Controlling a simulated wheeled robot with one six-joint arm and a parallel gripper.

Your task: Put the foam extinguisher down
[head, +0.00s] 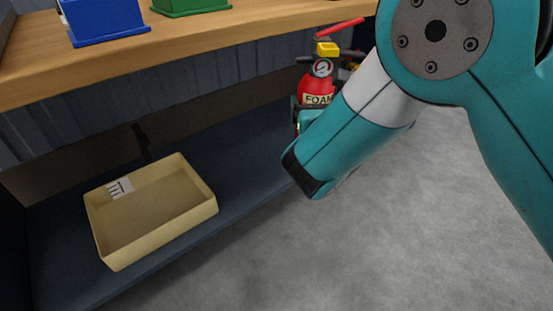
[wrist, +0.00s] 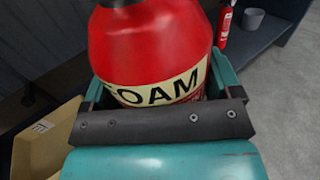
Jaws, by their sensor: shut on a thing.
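The foam extinguisher (head: 317,90) is red with a cream FOAM label, a gauge, a yellow piece and a red lever on top. In the head view it is partly hidden behind my arm. In the wrist view the red body (wrist: 150,45) fills the upper middle, with its label facing the camera. My gripper (wrist: 160,95) is shut around the body, one teal finger on each side. The extinguisher looks about upright. Its base is hidden, so I cannot tell whether it touches anything below.
A cream tray (head: 205,208) with a white marked card sits on the dark low shelf (head: 240,190) at left. Above is a wooden shelf (head: 215,35) with a blue bin (head: 103,20) and a green bin (head: 190,5). In the wrist view, another red extinguisher (wrist: 224,27) and a grey cup (wrist: 253,19) stand beyond.

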